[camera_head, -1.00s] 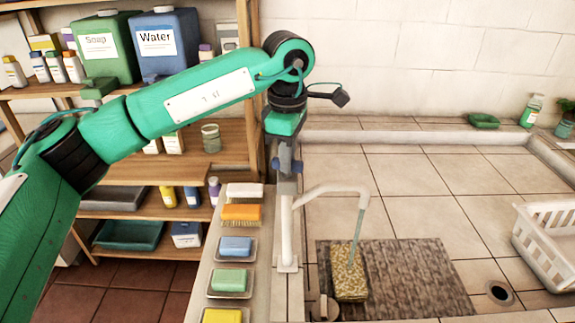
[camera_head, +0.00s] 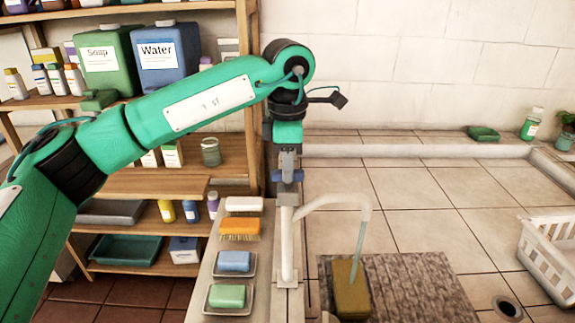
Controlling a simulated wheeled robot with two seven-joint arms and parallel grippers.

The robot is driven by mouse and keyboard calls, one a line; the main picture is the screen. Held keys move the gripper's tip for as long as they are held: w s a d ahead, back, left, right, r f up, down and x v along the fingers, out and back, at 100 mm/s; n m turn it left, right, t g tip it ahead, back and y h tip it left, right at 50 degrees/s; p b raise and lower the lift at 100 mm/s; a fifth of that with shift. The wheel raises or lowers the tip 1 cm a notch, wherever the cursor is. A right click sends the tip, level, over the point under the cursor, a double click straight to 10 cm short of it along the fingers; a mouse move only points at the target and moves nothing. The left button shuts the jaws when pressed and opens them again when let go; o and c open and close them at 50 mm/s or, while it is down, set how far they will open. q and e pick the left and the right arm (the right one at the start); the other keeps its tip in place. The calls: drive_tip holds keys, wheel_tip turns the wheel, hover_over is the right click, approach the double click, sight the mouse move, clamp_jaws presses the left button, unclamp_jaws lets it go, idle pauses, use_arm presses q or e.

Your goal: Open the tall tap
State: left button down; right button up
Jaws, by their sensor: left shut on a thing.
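The tall tap (camera_head: 287,238) is a white upright pipe on a square base at the left edge of the basin, with a spout curving right. A pale stream runs from the spout end onto a yellow-brown sponge (camera_head: 351,290) on a dark ribbed mat (camera_head: 415,285). My left gripper (camera_head: 287,178) points down at the top of the tap and is shut on its blue handle (camera_head: 297,175). The fingers hide much of the handle, so I cannot tell its exact angle. My right gripper is out of view.
Soap bars and an orange brush (camera_head: 240,228) line the ledge left of the tap. A shelf (camera_head: 150,187) with bottles stands behind my left arm. A white basket (camera_head: 548,250) and a drain hole (camera_head: 508,307) are at right. Tiles between are clear.

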use_arm(q)
drive_tip(key=shift+r, duration=0.1)
drive_tip(key=c, duration=1.4)
unclamp_jaws()
wheel_tip(320, 180, up, 14)
drive_tip(key=shift+f+b, duration=0.15)
drive_tip(key=shift+b, duration=0.3)
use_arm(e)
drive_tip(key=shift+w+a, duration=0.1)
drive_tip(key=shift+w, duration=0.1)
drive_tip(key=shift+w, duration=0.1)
